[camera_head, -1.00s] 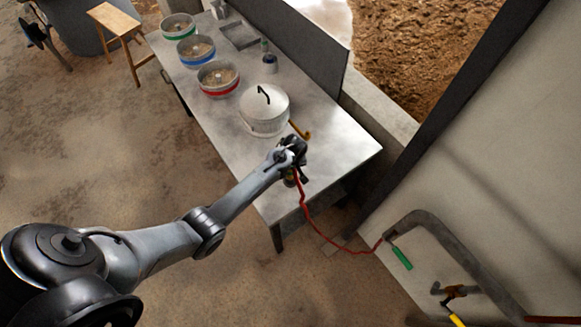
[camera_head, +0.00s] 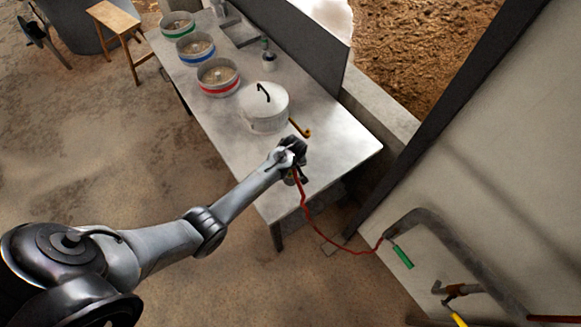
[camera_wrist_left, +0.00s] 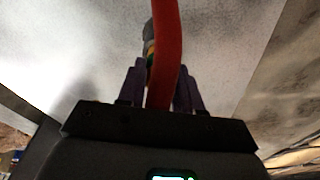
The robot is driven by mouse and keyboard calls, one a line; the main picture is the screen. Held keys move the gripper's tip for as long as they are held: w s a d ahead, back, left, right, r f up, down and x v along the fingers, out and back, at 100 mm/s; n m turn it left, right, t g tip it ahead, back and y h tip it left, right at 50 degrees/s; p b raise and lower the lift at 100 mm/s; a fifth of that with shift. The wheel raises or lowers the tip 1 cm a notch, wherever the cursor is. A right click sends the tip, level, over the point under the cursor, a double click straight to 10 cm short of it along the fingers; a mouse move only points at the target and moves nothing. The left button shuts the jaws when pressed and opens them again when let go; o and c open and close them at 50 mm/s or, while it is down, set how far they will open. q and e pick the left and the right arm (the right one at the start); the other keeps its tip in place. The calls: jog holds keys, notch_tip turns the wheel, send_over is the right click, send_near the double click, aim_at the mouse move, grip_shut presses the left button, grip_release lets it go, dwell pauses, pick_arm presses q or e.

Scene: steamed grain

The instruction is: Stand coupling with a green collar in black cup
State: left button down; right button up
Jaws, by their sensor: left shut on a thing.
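My left gripper (camera_head: 294,160) is above the near end of the metal table (camera_head: 345,147). In the left wrist view its two fingers (camera_wrist_left: 160,90) are closed around the grey coupling (camera_wrist_left: 149,48), which has a greenish and yellow band. A red hose (camera_wrist_left: 165,50) passes in front of the coupling and hides much of it. In the head view the red hose (camera_head: 317,229) hangs from the gripper over the table's edge and runs to the wall at right. I cannot make out the black cup; the gripper may hide it. My right gripper is not in view.
A white lidded pot (camera_head: 265,112) stands just behind the gripper, with a brass-coloured hooked pipe (camera_head: 301,130) beside it. Bowls with red (camera_head: 218,80), blue (camera_head: 196,49) and green (camera_head: 177,27) bands line the table's left side. The table's right corner is clear.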

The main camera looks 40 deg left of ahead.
pick_arm(q)
jog(key=shift+f, duration=0.3)
dwell(0.5)
jog(key=shift+f+b, duration=0.35)
dwell(0.4)
jog(key=c, duration=0.7)
grip_release()
jog(key=shift+f, duration=0.1)
